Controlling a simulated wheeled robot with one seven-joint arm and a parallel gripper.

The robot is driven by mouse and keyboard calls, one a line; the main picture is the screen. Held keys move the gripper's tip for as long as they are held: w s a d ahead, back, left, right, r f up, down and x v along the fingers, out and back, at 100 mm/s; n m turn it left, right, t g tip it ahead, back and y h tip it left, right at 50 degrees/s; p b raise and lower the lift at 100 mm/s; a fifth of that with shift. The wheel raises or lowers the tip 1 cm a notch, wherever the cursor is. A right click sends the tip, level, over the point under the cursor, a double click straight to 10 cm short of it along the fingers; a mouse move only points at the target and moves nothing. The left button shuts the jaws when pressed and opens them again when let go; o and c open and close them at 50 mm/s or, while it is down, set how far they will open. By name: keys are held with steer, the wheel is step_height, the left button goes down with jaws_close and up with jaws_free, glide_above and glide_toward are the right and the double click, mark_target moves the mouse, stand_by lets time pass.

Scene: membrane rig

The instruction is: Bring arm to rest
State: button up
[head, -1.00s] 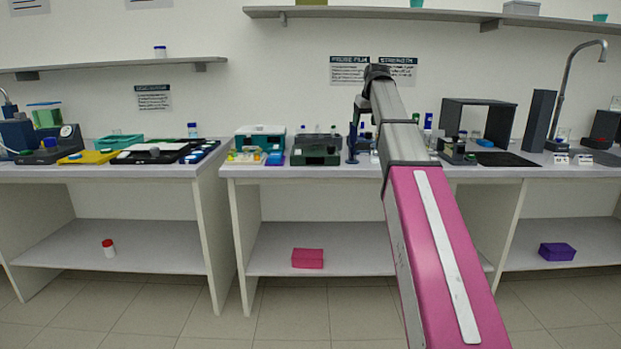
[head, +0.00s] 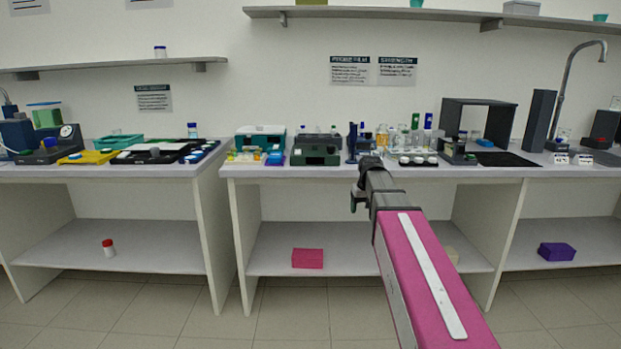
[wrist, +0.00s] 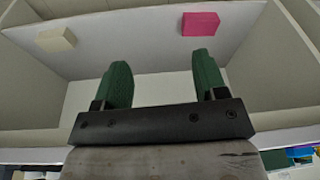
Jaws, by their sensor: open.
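My arm reaches forward from the lower right of the head view, with a pink link and a grey wrist. My gripper (head: 357,202) is at its far end, in front of the middle bench and below the level of its top. In the wrist view my gripper (wrist: 162,80) shows two green fingers spread wide apart with nothing between them. In the head view the fingers are small and partly hidden by the wrist.
The floor in front is clear.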

steer(key=s+f+m+g, duration=0.1)
steer(key=s+f+g, duration=0.1)
steer(key=s+f, duration=2.1)
steer(key=shift+a+f+h, duration=0.2)
steer(key=shift+f+h, duration=0.1)
steer(key=shift+f, duration=0.35)
